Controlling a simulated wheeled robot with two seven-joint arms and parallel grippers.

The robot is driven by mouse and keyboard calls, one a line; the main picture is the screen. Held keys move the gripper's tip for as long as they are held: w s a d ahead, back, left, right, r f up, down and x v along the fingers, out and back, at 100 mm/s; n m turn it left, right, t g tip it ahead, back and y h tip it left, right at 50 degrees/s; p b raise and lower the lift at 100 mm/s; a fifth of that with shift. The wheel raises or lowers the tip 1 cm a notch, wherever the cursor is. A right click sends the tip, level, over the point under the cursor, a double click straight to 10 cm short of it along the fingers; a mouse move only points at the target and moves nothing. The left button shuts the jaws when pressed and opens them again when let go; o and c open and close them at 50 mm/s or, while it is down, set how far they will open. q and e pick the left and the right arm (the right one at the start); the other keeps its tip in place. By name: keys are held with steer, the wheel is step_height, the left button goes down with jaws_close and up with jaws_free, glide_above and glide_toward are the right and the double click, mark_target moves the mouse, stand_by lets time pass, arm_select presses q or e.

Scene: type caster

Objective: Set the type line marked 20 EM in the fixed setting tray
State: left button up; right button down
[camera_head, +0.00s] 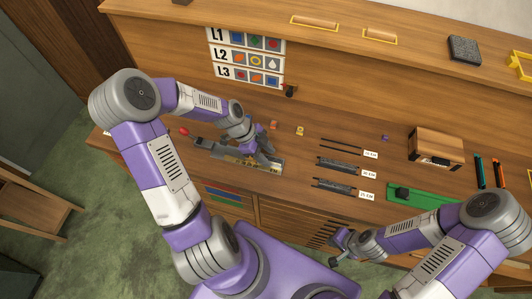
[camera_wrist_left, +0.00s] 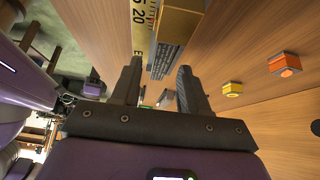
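In the head view a long tray with a yellow scale (camera_head: 232,159) lies on the bench at centre left, partly under my left arm. The left wrist view shows its scale (camera_wrist_left: 143,30) marked 15 and 20, with a dark ridged type piece (camera_wrist_left: 166,58) and a tan block (camera_wrist_left: 181,20) beside it. My left gripper (camera_wrist_left: 158,82) is open at this tray; whether its fingers touch the type piece is unclear. Dark racks (camera_head: 338,163) (camera_head: 334,187) with white labels lie to the right, their lettering too small to read surely. My right gripper (camera_head: 340,246) hangs near the bench's front edge.
A green tray (camera_head: 438,195), a wooden box (camera_head: 436,146) and coloured sticks (camera_head: 480,171) lie at right. Small orange (camera_wrist_left: 285,64) and yellow (camera_wrist_left: 233,90) blocks lie near the left gripper. A picture chart (camera_head: 246,57) hangs behind.

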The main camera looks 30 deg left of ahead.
arm_select(q)
steer(key=shift+r, duration=0.1)
steer(key=shift+r+p, duration=0.35)
steer(key=p+v, duration=0.2)
steer(key=v, duration=1)
steer(key=shift+r, duration=0.2)
steer(key=shift+f, duration=0.1)
